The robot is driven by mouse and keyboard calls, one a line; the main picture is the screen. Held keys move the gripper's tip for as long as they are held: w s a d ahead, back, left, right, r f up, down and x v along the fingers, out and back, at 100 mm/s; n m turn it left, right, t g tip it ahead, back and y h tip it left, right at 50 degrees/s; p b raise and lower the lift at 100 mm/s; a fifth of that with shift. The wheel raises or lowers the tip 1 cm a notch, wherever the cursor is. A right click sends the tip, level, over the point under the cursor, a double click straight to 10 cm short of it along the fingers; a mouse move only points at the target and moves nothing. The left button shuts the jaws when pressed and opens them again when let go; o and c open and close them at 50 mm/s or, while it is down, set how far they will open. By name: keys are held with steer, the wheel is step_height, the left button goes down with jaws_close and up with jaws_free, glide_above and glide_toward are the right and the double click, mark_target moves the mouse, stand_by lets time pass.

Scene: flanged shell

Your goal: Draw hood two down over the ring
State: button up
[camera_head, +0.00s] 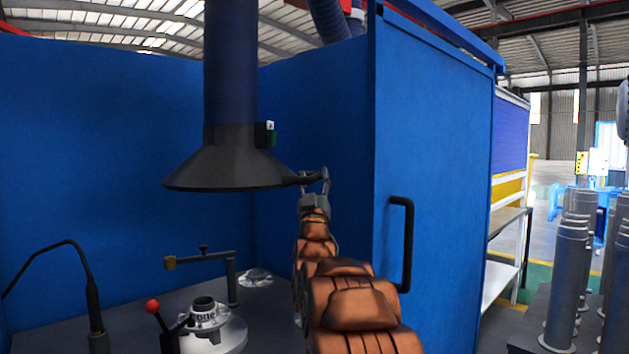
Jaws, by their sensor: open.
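A black conical hood (228,165) hangs at the end of a thick dark-blue duct, high over the bench. A short dark handle (297,181) sticks out from the right of its rim. My gripper (318,178) is open, with its fingers at the outer end of that handle; I cannot tell whether they touch it. Well below the hood, a light grey flanged ring-like part (208,316) with dark lettering and a dark centre sits on a round plate. A second, smaller flanged part (255,277) lies farther back on the bench. Which of these is the ring is unclear.
Blue booth walls (110,150) enclose the bench. A red-knobbed lever (153,307), a clamp arm (205,258) and a bent black gooseneck (92,295) stand around the parts. A blue panel with a black handle (402,245) is at right. Grey cylinders (567,270) stand outside.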

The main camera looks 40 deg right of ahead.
steer(key=v, duration=1.2)
stand_by(0.5)
stand_by(0.5)
